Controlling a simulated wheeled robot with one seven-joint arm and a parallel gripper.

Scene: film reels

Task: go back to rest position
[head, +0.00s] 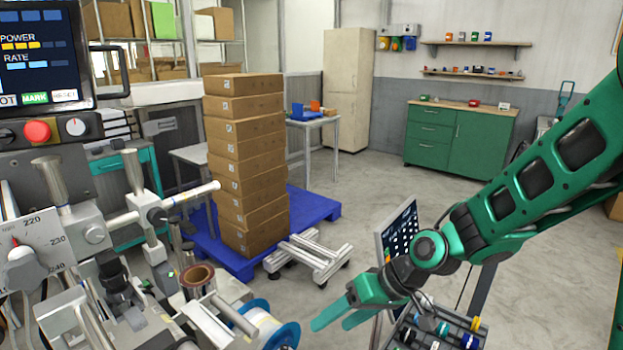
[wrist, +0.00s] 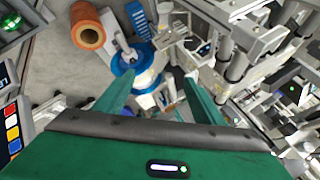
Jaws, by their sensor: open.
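My green gripper (head: 338,316) is at the lower middle of the head view, at the end of my green arm that comes in from the right. Its two fingers are apart with nothing between them. In the wrist view the gripper (wrist: 160,95) also shows open and empty. Below and beyond the fingers is a white film reel with blue flanges (wrist: 148,72). The same reel (head: 268,328) shows in the head view at the bottom, left of the fingertips and apart from them.
A machine with rollers (head: 90,235) fills the left side, with a control screen (head: 45,50) above. A tray of small coloured items (head: 435,330) and a tilted screen (head: 400,235) stand near my arm. Stacked boxes (head: 245,160) stand on a blue pallet (head: 320,205).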

